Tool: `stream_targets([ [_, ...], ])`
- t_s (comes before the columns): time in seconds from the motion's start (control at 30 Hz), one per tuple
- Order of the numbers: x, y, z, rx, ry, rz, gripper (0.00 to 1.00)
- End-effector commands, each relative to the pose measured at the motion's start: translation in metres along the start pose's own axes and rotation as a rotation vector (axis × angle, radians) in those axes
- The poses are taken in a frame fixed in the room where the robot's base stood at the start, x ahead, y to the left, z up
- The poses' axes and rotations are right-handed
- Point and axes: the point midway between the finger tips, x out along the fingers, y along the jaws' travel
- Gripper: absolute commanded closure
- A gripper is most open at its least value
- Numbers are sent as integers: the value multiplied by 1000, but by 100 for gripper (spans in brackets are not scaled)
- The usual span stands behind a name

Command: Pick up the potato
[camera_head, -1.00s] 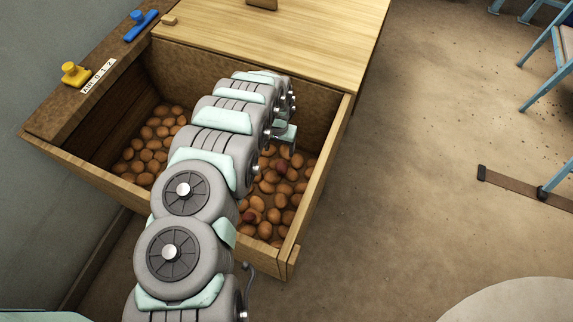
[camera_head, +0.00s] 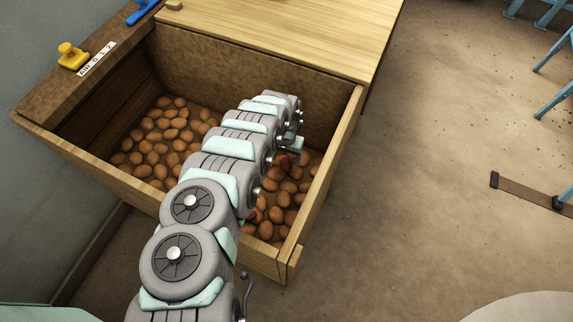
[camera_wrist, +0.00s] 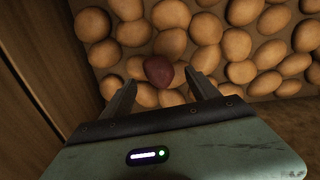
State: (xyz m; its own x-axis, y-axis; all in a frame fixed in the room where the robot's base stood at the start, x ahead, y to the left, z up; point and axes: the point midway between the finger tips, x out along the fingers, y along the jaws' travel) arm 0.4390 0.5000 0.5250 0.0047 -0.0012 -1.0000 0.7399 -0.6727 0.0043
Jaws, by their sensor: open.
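Many brown potatoes (camera_head: 158,135) lie in a single layer on the floor of a wooden bin. In the wrist view, tan potatoes (camera_wrist: 236,44) fill the upper part. One darker reddish potato (camera_wrist: 158,70) lies just beyond and between the fingertips of my gripper (camera_wrist: 158,84). My gripper is open, and nothing is held between its fingers. In the head view, my arm reaches down into the bin and mostly hides the gripper. A reddish potato (camera_head: 304,159) shows close to the arm's end.
The wooden bin (camera_head: 330,175) has high walls on all sides. A flat wooden top (camera_head: 290,35) lies behind it. Open floor lies to the right.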

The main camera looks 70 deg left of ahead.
Motion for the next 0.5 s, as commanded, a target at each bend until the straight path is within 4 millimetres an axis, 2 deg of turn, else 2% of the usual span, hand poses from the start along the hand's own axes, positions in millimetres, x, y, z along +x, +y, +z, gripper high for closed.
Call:
stream_targets([
  [0.03, 16, 1, 2, -2, -2, 2, 30],
  [0.2, 36, 1, 1, -2, -2, 2, 30],
  [0.5, 37, 1, 0, -2, -1, 1, 30],
])
